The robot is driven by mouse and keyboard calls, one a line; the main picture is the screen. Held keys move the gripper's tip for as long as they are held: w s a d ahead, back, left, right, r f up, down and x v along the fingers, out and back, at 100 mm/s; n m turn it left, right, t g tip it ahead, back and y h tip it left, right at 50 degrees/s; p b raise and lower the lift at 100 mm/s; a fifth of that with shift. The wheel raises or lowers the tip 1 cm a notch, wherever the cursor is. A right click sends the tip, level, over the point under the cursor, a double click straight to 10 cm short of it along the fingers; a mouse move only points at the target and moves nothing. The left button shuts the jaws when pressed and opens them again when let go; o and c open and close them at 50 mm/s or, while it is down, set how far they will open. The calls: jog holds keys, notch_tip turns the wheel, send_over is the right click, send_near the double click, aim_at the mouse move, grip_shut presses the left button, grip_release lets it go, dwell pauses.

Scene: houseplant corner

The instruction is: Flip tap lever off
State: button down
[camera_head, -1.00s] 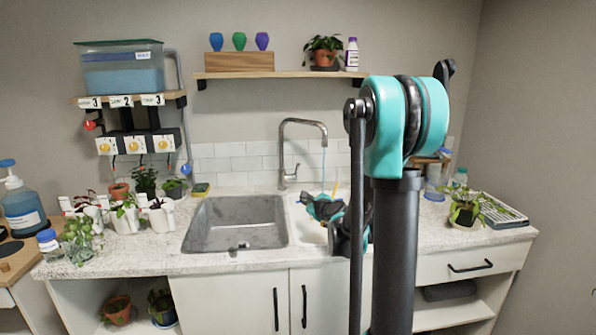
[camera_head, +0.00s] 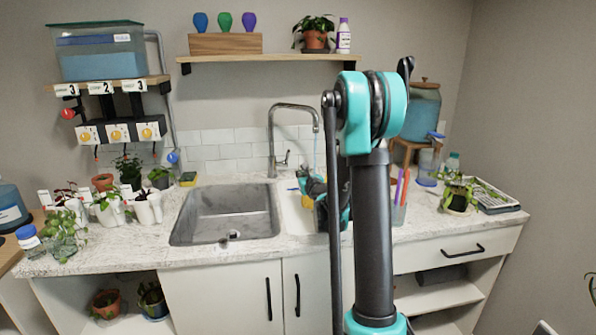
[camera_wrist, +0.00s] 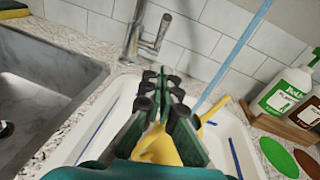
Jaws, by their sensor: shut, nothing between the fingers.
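The metal tap (camera_head: 271,140) stands behind the sinks, its curved spout over the white basin. Its lever (camera_head: 284,160) sticks up at an angle on the right of the tap body; in the wrist view the lever (camera_wrist: 157,34) is just ahead of my fingers. A thin blue water stream (camera_wrist: 236,48) runs down to the right of the lever. My gripper (camera_wrist: 165,76) is shut and empty, over the white basin, pointing at the tap with a small gap to the lever. In the head view my gripper (camera_head: 303,178) is partly hidden by my arm.
A yellow object (camera_wrist: 160,148), partly hidden under my gripper, is in the white basin (camera_wrist: 242,150). The grey sink (camera_head: 225,212) is empty at left. Bottles (camera_wrist: 290,92) stand at right in the wrist view. Potted plants (camera_head: 147,208) line the left counter.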

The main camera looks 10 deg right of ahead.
send_near(288, 157)
notch_tip(288, 157, down, 3)
jog(key=w, duration=0.3)
jog(key=shift+w+a+r, duration=0.15)
jog(key=shift+w+r, duration=0.5)
jog(key=shift+r, duration=0.05)
jog(key=shift+w+a+r, duration=0.15)
jog(key=shift+w+r, duration=0.5)
jog(key=shift+d+r, duration=0.15)
